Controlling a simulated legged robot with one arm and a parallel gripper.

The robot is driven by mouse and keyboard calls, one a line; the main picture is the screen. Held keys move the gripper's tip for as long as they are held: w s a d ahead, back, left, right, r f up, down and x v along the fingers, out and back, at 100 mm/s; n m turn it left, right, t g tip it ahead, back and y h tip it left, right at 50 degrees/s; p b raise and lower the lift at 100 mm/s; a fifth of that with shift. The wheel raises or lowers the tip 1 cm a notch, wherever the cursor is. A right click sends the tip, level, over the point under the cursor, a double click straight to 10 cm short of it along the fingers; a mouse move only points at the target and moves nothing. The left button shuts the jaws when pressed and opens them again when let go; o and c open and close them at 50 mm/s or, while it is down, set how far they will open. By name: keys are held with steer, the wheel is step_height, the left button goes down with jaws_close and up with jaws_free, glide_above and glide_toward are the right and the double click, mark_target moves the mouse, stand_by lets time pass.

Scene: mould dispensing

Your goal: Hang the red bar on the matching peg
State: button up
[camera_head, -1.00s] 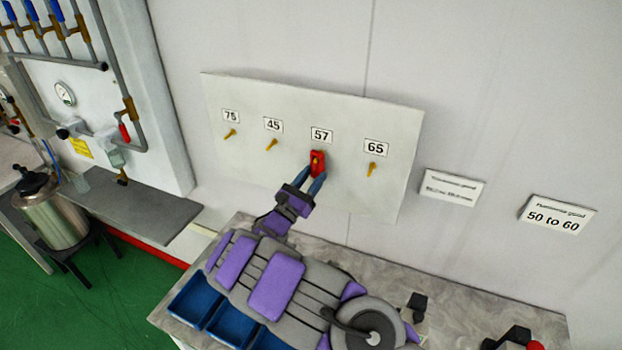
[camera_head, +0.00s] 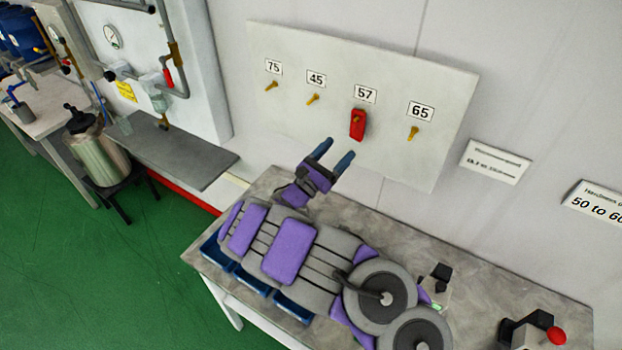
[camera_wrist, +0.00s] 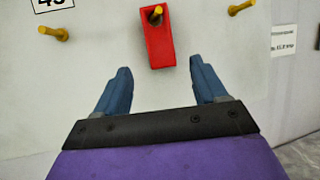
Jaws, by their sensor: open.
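The red bar (camera_head: 357,125) hangs on the peg under the label 57 (camera_head: 365,94) on the white board (camera_head: 300,55). In the wrist view the red bar (camera_wrist: 159,42) hangs with the yellow peg (camera_wrist: 154,14) sticking out through its upper part. My gripper (camera_head: 334,151) is open and empty, below and to the left of the bar in the head view. In the wrist view its blue fingers (camera_wrist: 163,78) are spread wide, one on each side below the bar, and neither touches it.
Bare pegs stand under the labels 75 (camera_head: 273,67), 45 (camera_head: 316,78) and 65 (camera_head: 420,112). A wall sign (camera_head: 598,203) reads 50 to 60. Blue trays (camera_head: 250,279) lie on the bench below my arm. A red button box (camera_head: 535,335) is at the lower right.

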steer(key=v, duration=1.1)
steer(key=shift+a, duration=0.2)
steer(key=shift+f, duration=0.15)
